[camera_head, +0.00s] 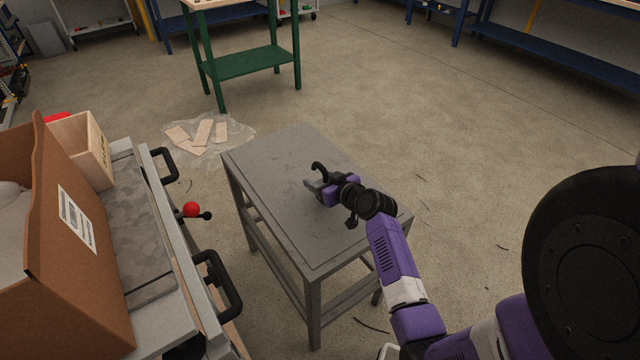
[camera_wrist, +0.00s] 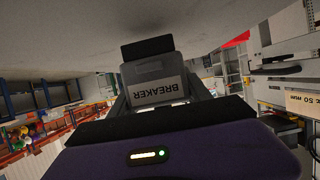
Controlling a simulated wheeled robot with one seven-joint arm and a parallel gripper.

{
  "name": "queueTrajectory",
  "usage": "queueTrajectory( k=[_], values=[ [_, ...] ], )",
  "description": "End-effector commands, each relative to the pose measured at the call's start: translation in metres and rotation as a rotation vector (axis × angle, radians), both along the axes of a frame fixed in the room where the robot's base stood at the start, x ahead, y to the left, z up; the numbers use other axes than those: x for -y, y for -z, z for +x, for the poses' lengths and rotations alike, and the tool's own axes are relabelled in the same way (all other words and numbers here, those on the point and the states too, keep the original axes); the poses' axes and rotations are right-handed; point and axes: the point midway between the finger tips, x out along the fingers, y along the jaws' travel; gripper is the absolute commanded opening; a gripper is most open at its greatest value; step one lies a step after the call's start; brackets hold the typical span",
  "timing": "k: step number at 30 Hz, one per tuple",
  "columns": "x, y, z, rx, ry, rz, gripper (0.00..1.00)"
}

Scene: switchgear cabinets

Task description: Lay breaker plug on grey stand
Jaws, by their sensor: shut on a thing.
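The breaker plug is a grey block with a black end and a white label reading BREAKER, upside down in the wrist view (camera_wrist: 150,68). My gripper (camera_wrist: 160,98) is shut on it, with a finger on each side. In the head view my gripper (camera_head: 328,190) is over the grey stand (camera_head: 268,172), right of its middle. Only a small grey part of the plug (camera_head: 312,185) shows there. The stand's flat top fills the upper wrist view (camera_wrist: 60,38), close to the plug's black end. I cannot tell whether they touch.
Left of the stand is a cart with black handles (camera_head: 222,285), a red-ball knob (camera_head: 191,209), a cardboard box (camera_head: 95,270) and a wooden box (camera_head: 85,145). Wood pieces (camera_head: 203,133) lie on the floor behind. The stand's left and far top is clear.

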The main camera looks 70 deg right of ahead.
Motion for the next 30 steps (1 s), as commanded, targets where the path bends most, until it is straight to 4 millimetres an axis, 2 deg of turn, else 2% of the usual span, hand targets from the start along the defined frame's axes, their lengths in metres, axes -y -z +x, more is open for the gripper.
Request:
queueTrajectory(
  k=[3,14,15,18,30],
  values=[
    [0.0007,0.0106,0.0,0.001,0.002,-0.002,0.0],
    [0.0005,0.0139,0.0003,0.002,0.001,-0.003,0.0],
    [0.0002,0.014,0.0,0.0,0.001,-0.002,0.6],
    [0.0002,0.0135,-0.0001,0.0,0.001,0.0,0.78],
    [0.0003,0.0091,-0.0001,0.0,0.001,0.0,0.78]
  ],
)
